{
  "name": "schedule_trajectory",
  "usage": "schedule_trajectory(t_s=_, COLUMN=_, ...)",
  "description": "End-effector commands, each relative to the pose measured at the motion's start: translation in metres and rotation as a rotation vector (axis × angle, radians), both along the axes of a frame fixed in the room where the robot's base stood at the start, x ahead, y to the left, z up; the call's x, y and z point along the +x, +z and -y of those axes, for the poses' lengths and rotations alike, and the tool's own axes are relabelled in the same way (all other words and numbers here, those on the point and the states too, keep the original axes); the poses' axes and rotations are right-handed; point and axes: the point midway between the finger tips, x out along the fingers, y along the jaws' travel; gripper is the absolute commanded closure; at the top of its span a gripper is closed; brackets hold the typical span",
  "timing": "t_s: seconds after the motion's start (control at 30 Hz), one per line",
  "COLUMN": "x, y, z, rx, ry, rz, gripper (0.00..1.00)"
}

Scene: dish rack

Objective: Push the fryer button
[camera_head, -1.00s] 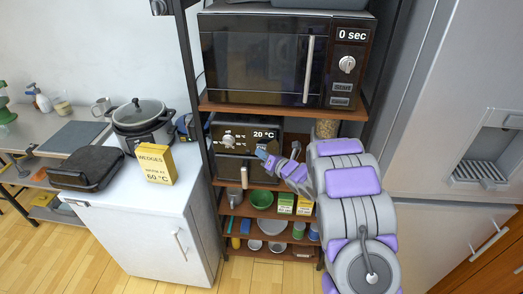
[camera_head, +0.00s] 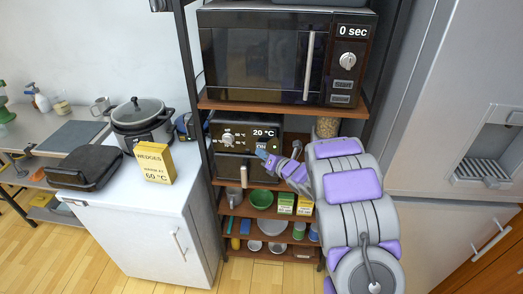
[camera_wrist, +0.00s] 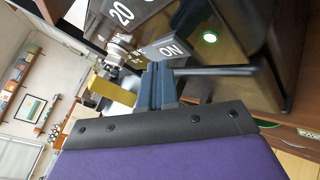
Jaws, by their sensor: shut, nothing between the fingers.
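The fryer (camera_head: 231,146) is a black appliance on the shelf under the microwave, with a round knob and a 20 °C display. Its grey ON button (camera_head: 262,145) sits under the display, just above my gripper (camera_head: 262,155). In the wrist view, the ON button (camera_wrist: 168,50) is right by the tips of my gripper (camera_wrist: 158,70). My gripper is shut and empty. I cannot tell whether its fingertips touch the button.
The microwave (camera_head: 265,60), showing 0 sec, is on the shelf above. Lower shelves hold a green bowl (camera_head: 261,199) and several boxes and cans. A white cabinet (camera_head: 150,235) on the left bears a yellow WEDGES box (camera_head: 155,163). The fridge (camera_head: 465,130) is on the right.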

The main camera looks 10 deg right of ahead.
Motion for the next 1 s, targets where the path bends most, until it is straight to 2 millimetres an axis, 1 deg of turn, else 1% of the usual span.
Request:
schedule_trajectory(t_s=0.37, x=-0.003, y=0.0, z=-0.001, rx=0.0, ry=0.001, rz=-0.001, gripper=1.0)
schedule_trajectory(t_s=0.53, x=-0.015, y=-0.004, z=-0.005, rx=-0.003, ry=0.0, rz=-0.003, gripper=1.0)
schedule_trajectory(t_s=1.0, x=-0.054, y=-0.001, z=-0.018, rx=-0.001, ry=0.001, rz=-0.004, gripper=1.0)
